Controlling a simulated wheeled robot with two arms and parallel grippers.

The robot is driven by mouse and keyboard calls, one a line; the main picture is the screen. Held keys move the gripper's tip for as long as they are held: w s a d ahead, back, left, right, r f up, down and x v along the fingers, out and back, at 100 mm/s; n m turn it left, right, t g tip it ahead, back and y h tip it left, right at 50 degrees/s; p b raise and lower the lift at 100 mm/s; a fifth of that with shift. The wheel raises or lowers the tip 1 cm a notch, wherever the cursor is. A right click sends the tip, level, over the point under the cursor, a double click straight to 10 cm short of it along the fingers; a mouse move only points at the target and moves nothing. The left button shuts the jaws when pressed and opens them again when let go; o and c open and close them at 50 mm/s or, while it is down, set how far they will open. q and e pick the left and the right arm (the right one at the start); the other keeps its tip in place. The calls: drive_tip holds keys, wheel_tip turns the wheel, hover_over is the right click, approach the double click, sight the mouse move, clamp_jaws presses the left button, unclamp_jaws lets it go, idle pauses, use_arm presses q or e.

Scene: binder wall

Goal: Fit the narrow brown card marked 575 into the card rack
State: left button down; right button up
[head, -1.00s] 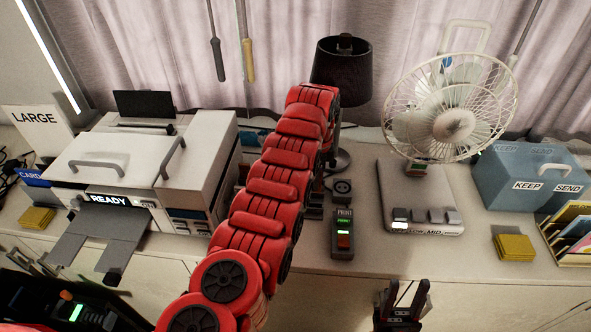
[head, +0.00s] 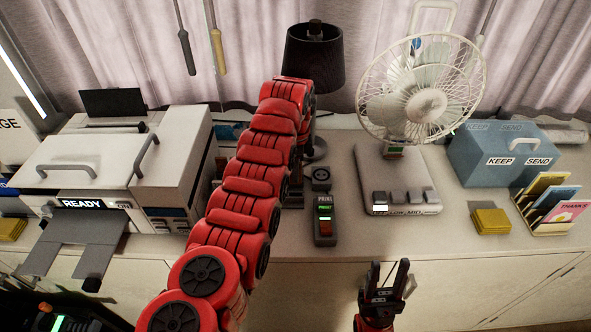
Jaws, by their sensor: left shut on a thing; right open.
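The card rack (head: 556,228) stands at the right end of the counter, holding yellow, blue and pink cards; the pink one reads THANKS. I cannot make out the narrow brown card marked 575. My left arm rises from the bottom and bends over in front of the lamp. My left gripper (head: 296,190) hangs mostly hidden behind this arm, left of the print switch and far from the rack. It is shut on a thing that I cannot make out. My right gripper (head: 386,279) is open and empty in front of the counter's front edge.
A printer (head: 90,160) marked READY stands left, a black lamp (head: 314,55) behind my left arm. The PRINT switch (head: 324,222), a fan (head: 415,105), yellow pads (head: 490,221) and a blue KEEP/SEND box (head: 505,145) stand along the counter. Bare counter shows along the front.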

use_arm(q)
drive_tip(key=shift+f+b, duration=0.7)
drive_tip(key=shift+f, duration=1.25)
drive_tip(key=shift+b, duration=0.5)
drive_tip(key=shift+b, duration=0.5)
drive_tip(key=shift+f+b, duration=0.8)
drive_tip(key=shift+f, duration=0.65)
